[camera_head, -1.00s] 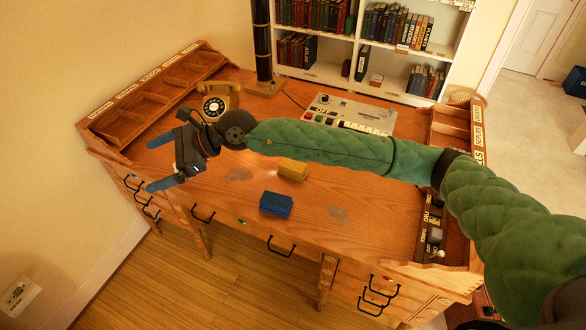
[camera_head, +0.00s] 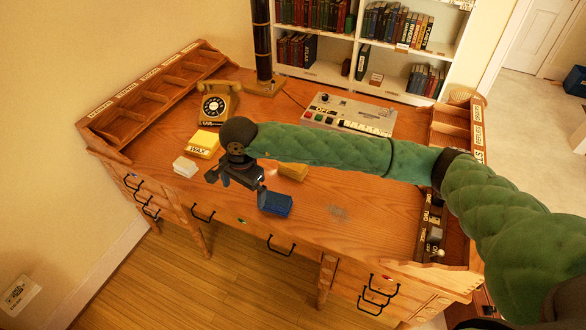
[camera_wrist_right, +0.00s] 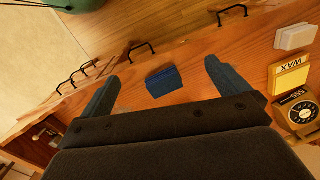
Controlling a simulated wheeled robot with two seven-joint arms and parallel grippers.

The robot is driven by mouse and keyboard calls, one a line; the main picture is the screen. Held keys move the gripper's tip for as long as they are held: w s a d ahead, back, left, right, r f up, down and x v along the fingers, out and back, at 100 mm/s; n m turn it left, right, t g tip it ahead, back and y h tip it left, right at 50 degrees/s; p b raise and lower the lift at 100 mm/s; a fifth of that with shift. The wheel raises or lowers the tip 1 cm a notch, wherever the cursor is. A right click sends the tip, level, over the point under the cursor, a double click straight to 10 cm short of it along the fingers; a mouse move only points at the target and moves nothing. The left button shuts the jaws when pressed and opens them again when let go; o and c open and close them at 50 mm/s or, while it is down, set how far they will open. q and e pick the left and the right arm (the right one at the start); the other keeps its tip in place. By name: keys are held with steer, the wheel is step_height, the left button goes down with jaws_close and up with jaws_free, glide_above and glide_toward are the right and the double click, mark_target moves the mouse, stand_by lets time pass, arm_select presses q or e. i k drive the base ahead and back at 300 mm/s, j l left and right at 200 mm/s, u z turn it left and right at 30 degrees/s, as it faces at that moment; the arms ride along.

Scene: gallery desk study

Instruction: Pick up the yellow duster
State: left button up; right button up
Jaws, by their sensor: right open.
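The yellow duster (camera_head: 293,171) appears as a small yellow block on the desk, partly hidden behind my right forearm in the head view. I do not see it in the right wrist view. My right gripper (camera_head: 238,180) is open and empty above the desk, to the left of the duster. In the right wrist view its blue fingers (camera_wrist_right: 163,72) are spread, with a blue block (camera_wrist_right: 164,82) showing on the desk between them. That blue block (camera_head: 275,203) lies in front of the duster in the head view. My left gripper is not in view.
A yellow box marked WAX (camera_head: 203,145) and a white block (camera_head: 185,166) lie left of the gripper. A telephone (camera_head: 216,104) and a grey button console (camera_head: 350,114) stand farther back. The desk right of the blue block is mostly clear.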

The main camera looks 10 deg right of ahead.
mark_target(298, 171)
steer(key=i+l, duration=0.8)
steer(key=l, duration=0.1)
